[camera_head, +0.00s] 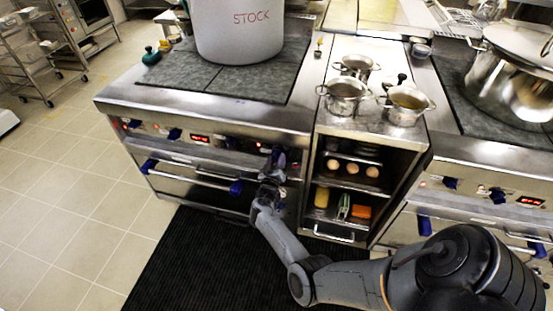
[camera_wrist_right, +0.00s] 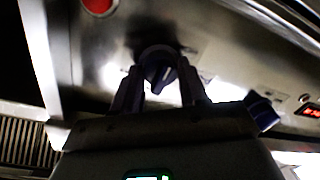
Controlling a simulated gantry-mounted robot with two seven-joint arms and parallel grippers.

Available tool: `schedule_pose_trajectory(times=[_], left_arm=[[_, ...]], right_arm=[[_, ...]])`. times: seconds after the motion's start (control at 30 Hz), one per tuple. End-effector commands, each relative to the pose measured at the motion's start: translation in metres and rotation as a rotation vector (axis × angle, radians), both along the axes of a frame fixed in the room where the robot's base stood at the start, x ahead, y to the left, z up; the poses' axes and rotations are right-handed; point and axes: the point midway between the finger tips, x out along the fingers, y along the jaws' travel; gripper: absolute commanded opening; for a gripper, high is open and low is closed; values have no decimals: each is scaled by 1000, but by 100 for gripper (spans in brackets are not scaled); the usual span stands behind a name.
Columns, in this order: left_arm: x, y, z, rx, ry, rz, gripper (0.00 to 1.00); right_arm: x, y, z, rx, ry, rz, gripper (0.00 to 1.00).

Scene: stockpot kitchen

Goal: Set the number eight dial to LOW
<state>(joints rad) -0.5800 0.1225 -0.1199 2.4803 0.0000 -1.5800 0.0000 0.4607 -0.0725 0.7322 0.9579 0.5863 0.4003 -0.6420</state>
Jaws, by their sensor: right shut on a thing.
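My right gripper (camera_head: 274,163) reaches up to the right end of the left stove's front panel (camera_head: 225,143). In the right wrist view, its two fingers (camera_wrist_right: 160,82) stand on either side of a dark round dial (camera_wrist_right: 158,66) with a raised grip, and they are shut on it. The dial's number and its LOW mark are not readable, and the gripper hides most of it in the head view. My left gripper is not in view.
A second dark knob (camera_wrist_right: 262,108) and a lit red display (camera_wrist_right: 309,109) are to the right in the right wrist view; a red button (camera_wrist_right: 98,5) is at the top. A blue-ended oven handle (camera_head: 190,172) runs below the panel. A large stockpot (camera_head: 237,35) stands on the stove.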

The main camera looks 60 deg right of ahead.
Motion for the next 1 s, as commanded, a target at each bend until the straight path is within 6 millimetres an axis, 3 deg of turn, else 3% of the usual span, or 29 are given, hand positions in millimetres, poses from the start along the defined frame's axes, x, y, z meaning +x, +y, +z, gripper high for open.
schedule_pose_trajectory(times=[0.4,1.0], left_arm=[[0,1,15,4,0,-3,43],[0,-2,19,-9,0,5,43]], right_arm=[[1,-1,2,-117,380,1,12],[2,0,0,-280,920,0,12]])
